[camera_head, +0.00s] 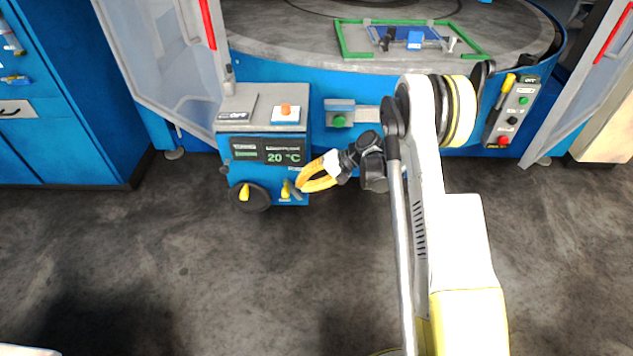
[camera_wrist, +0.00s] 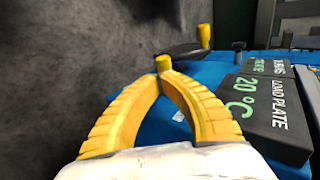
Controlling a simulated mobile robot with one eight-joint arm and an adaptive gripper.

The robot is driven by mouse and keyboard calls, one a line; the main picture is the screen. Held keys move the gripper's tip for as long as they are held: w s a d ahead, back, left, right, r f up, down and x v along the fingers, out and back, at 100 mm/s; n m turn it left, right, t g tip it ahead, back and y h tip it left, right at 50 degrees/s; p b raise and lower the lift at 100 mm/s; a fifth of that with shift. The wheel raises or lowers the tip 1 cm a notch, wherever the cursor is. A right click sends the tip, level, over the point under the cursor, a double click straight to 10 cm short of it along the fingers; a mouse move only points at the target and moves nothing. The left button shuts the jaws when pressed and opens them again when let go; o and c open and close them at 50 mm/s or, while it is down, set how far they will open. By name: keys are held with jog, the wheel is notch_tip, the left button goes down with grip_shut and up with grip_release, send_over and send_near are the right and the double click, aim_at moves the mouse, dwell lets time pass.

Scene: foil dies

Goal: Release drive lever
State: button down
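A small yellow-handled lever (camera_head: 286,188), which I take as the drive lever, sits low on the front of the blue control box. My gripper (camera_head: 299,187) reaches it from the right. In the wrist view, my gripper's yellow fingers (camera_wrist: 165,76) come together in a V at their tips. The lever's yellow knob (camera_wrist: 163,63) stands right at those tips, and the fingers look shut on it. The lower part of the lever is hidden behind the fingers. The label below it is too small to read.
A second yellow handle (camera_head: 244,192) on a black disc is just left of the lever. The box carries a 20 °C display (camera_head: 283,157) and an orange button (camera_head: 286,109). A panel with buttons (camera_head: 511,111) is at right. The floor in front is clear.

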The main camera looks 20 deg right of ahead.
aim_at(295, 189)
jog(key=b+x, duration=0.1)
jog(key=x, duration=0.2)
jog(key=shift+a+f, duration=0.1)
jog(key=shift+a, duration=0.05)
jog(key=shift+w+a+f+b, duration=0.15)
jog(key=shift+a+b, duration=0.15)
jog(key=shift+a, duration=0.15)
jog(key=shift+w+a+f+b, duration=0.15)
jog(key=shift+a+b, duration=0.1)
jog(key=shift+a, duration=0.2)
jog(key=shift+d+r, duration=0.1)
